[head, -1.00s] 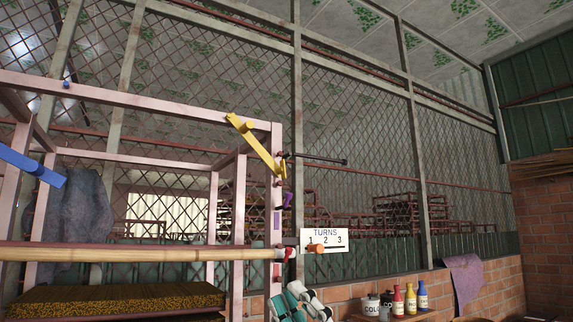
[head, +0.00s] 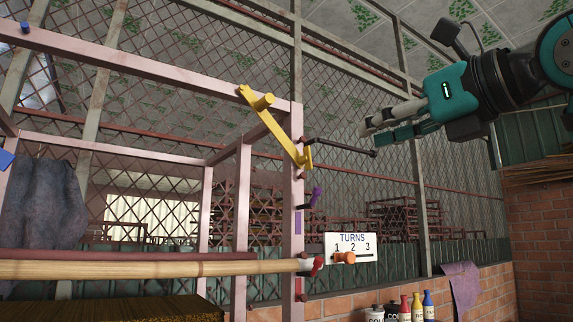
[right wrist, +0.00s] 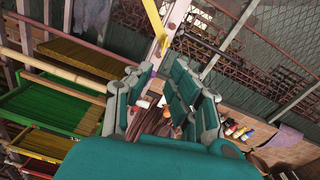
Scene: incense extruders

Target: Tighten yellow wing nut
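The yellow wing nut (head: 272,124) is a long yellow bar with a round knob near its upper end. It slants down to the right across the corner of the pink frame's post, by a dark rod (head: 340,146) that sticks out to the right. Part of a yellow bar also shows at the top of the right wrist view (right wrist: 154,20). My right gripper (head: 372,130) comes in from the upper right, pointing left, near the rod's outer end and apart from the yellow bar. Its fingers are spread and empty in the right wrist view (right wrist: 165,100). My left gripper is out of view.
The pink frame post (head: 298,225) carries a purple piece (head: 314,198) and a red-and-white pole end. A "TURNS 1 2 3" sign (head: 352,241) with an orange knob (head: 343,257) stands right of it. Bottles (head: 417,303) stand low at right.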

